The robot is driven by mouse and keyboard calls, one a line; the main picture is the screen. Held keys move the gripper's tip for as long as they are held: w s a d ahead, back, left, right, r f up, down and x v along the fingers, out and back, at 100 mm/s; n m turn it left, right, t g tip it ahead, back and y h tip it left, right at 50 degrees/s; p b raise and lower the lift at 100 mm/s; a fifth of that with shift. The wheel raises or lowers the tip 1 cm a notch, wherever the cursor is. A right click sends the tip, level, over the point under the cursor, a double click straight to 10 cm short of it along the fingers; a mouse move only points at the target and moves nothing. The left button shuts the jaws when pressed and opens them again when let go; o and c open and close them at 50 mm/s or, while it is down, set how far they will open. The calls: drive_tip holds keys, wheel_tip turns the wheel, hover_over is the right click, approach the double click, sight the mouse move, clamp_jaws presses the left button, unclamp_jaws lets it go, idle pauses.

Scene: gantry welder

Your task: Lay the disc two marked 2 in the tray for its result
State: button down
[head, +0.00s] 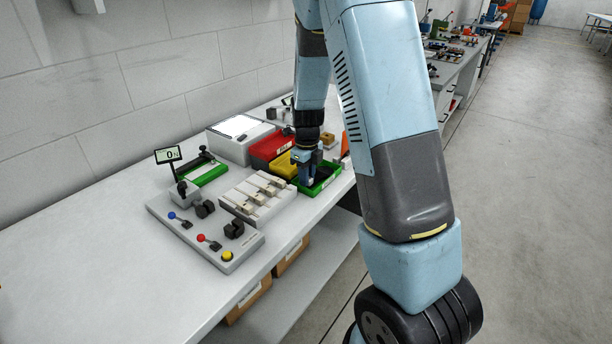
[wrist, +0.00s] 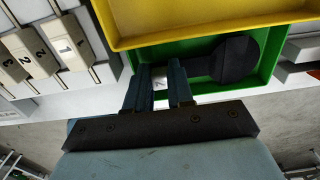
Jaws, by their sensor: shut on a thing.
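The dark disc (wrist: 237,62) has a flat stem running left from its round end. In the wrist view it lies within the outline of the green tray (wrist: 276,62), which also shows in the head view (head: 331,181). My gripper (wrist: 160,76) is shut on the stem end, around a small white label whose mark I cannot read for certain. In the head view my gripper (head: 305,177) reaches down into the green tray. I cannot tell whether the disc touches the tray floor.
A yellow tray (head: 282,170) and a red tray (head: 268,147) stand just behind the green one. A pale rack (head: 243,211) with blocks numbered 1, 2 and 3 stands to the left. A control panel (head: 205,238) with levers lies further left. The bench front left is clear.

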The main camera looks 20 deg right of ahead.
drive_tip(key=shift+f, duration=0.5)
drive_tip(key=c, duration=1.3)
unclamp_jaws()
drive_tip(key=shift+o, duration=0.2)
drive_tip(key=shift+r, duration=0.15)
drive_tip(key=s+r+n+t, duration=0.1)
drive_tip(key=s+r+n, duration=0.25)
drive_tip(key=r, duration=0.65)
drive_tip(key=s+r+n, duration=0.3)
drive_tip(key=r+n, duration=0.1)
drive_tip(key=r, duration=0.6)
drive_tip(key=s+r+n+t, duration=0.2)
drive_tip(key=s+r+n, duration=0.2)
drive_tip(key=s+n, duration=0.6)
drive_tip(key=s+r+n+t, duration=0.2)
drive_tip(key=s+r+n, duration=0.3)
drive_tip(key=s+n, duration=0.6)
drive_tip(key=shift+s+r+t, duration=0.15)
drive_tip(key=shift+s+t, duration=0.15)
drive_tip(key=shift+s, duration=0.1)
